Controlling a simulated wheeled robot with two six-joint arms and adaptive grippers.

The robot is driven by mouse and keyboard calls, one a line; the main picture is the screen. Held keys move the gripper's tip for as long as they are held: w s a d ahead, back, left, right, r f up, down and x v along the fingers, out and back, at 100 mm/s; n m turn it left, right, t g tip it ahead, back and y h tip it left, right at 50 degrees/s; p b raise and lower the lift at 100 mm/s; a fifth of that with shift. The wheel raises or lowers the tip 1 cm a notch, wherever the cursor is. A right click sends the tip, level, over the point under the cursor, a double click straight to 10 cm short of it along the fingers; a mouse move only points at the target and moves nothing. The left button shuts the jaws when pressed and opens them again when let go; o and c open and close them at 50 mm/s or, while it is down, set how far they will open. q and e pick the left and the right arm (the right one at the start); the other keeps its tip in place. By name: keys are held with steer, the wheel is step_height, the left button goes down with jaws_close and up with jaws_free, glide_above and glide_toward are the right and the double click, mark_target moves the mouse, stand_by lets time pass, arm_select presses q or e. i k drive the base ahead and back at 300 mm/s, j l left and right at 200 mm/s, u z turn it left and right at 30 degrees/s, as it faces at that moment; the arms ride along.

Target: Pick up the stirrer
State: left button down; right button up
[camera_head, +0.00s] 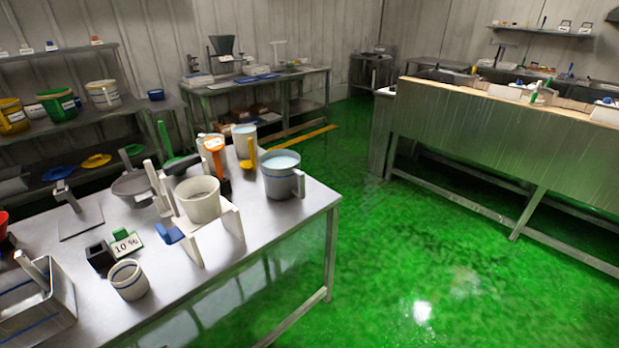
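I cannot tell for sure which thing is the stirrer. Candidates stand among the vessels on the near metal table (285,213): a long green tool (166,140) leaning up at the back, an orange tool (213,157) with a dark lower part, and a yellow tool (248,153) beside the back beaker. A white pot (198,205) sits in a white stand (232,222) in the middle of the table. A grey-white jug (271,178) holding pale liquid stands to its right. Neither of my grippers is in view.
A small cup (129,284), a "10 %" sign (127,245) and a metal box (35,305) crowd the table's left part. Its right end is bare. A green floor (420,270) lies open between this table and the long bench (470,140) at right.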

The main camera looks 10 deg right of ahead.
mark_target(157, 189)
steer(key=i+u, duration=0.1)
steer(key=i, duration=0.9)
